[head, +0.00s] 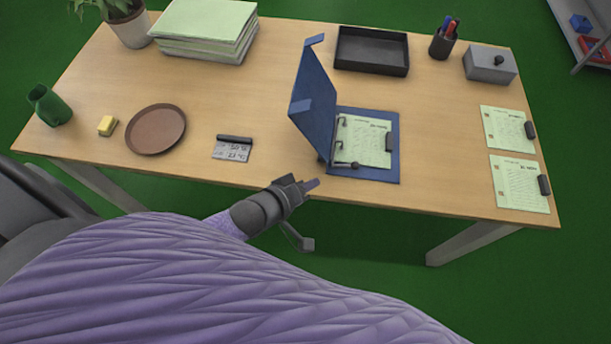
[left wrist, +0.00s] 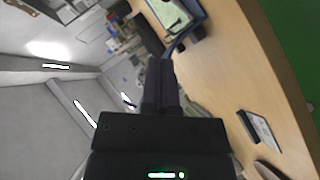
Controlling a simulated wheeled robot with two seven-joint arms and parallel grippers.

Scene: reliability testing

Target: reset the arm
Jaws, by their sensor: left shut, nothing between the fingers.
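My left gripper (head: 311,184) is shut and empty at the front edge of the desk, just left of and below the open blue binder (head: 391,172). The binder stands with its cover raised, and a green-tinted sheet (head: 362,141) lies on its rings. In the left wrist view my left gripper (left wrist: 161,66) points past the desk, with part of the binder (left wrist: 187,22) ahead of it. My right gripper shows in neither view.
The wooden desk (head: 270,96) carries a brown plate (head: 156,129), yellow block (head: 107,126), green mug (head: 49,106), small calendar-like card (head: 232,149), paper stack (head: 205,28), black tray (head: 371,51), pen cup (head: 442,45), grey box (head: 490,65) and two clipped sheets (head: 519,182).

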